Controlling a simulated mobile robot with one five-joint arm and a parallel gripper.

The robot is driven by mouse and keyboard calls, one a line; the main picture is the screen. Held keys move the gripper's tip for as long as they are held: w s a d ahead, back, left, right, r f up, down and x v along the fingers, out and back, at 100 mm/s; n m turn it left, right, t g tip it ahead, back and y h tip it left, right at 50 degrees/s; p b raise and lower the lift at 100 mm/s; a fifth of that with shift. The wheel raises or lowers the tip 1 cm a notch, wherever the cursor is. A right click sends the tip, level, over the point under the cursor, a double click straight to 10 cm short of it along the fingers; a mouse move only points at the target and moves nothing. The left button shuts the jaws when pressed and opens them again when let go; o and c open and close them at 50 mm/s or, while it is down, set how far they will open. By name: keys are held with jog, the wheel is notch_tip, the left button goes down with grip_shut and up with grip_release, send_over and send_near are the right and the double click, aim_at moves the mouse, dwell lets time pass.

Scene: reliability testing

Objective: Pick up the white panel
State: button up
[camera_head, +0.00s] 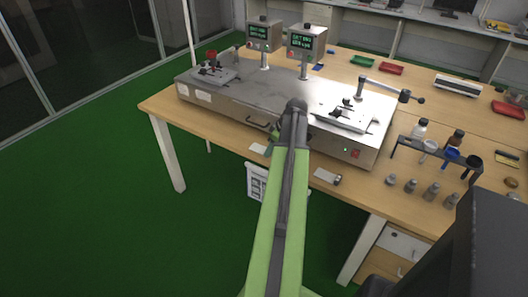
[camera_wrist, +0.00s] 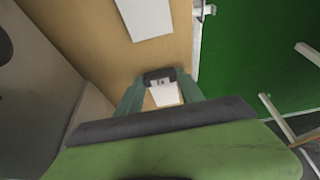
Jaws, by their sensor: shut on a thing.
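My gripper (camera_wrist: 160,97) is low over the wooden table's front edge, by the front of the metal test machine. Its green fingers stand on either side of a small white panel (camera_wrist: 165,94), and the gripper is shut on it. A dark piece (camera_wrist: 158,75) with small pale marks shows at the far end between the fingers. In the head view my gripper (camera_head: 271,143) is partly hidden by my arm, and a white piece (camera_head: 258,148) shows just left of it. Another flat white panel (camera_head: 326,176) lies on the table to the right; a white panel (camera_wrist: 145,17) also lies ahead in the wrist view.
The metal test machine (camera_head: 228,104) stands close behind my gripper. A small metal cylinder (camera_head: 337,180) lies by the right-hand panel. Bottles in a rack (camera_head: 440,155) and several grey weights (camera_head: 410,186) stand at the right. Open green floor (camera_head: 110,210) lies in front.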

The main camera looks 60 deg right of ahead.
jog(key=shift+c, duration=0.3)
jog(key=shift+r+p, duration=0.55)
notch_tip(320, 180, up, 4)
jog(key=p, duration=0.4)
jog(key=s+d+r+p, duration=0.1)
jog(key=s+r+p, duration=0.5)
jog(key=s, duration=0.5)
jog(key=shift+s+d, duration=0.3)
jog(key=shift+d, duration=0.1)
notch_tip(320, 180, down, 8)
jog(key=b, duration=0.8)
jog(key=shift+f, duration=0.1)
